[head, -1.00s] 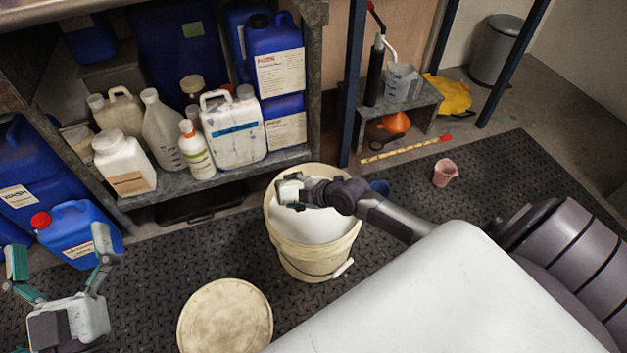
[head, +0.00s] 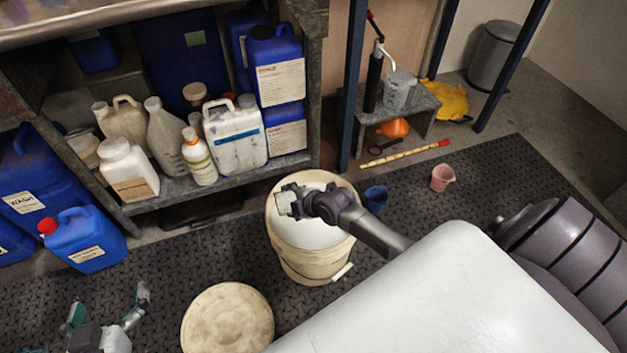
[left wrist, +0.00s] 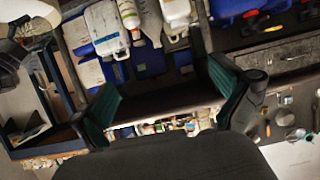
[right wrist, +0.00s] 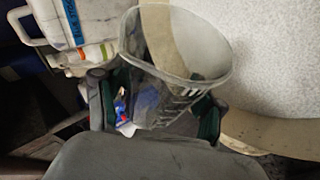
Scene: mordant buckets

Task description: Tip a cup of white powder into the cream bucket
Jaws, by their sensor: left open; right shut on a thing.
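The cream bucket (head: 310,265) stands upright on the dark mat, with white material (head: 318,236) inside. In the right wrist view its rim (right wrist: 262,130) and white contents (right wrist: 285,60) fill the right side. My right gripper (head: 290,203) is over the bucket's left part. It is shut on a clear, ribbed cup (right wrist: 180,65), which shows between the fingers in the right wrist view. The cup looks see-through, and I cannot make out powder in it. In the head view the cup is mostly hidden. My left gripper (head: 108,306) is open and empty at the lower left.
A round cream lid (head: 228,318) lies in front of the bucket. A blue cup (head: 376,198) and a pink cup (head: 443,177) stand on the mat to the right. A shelf (head: 180,190) with several bottles is behind. A blue canister (head: 85,238) stands at left.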

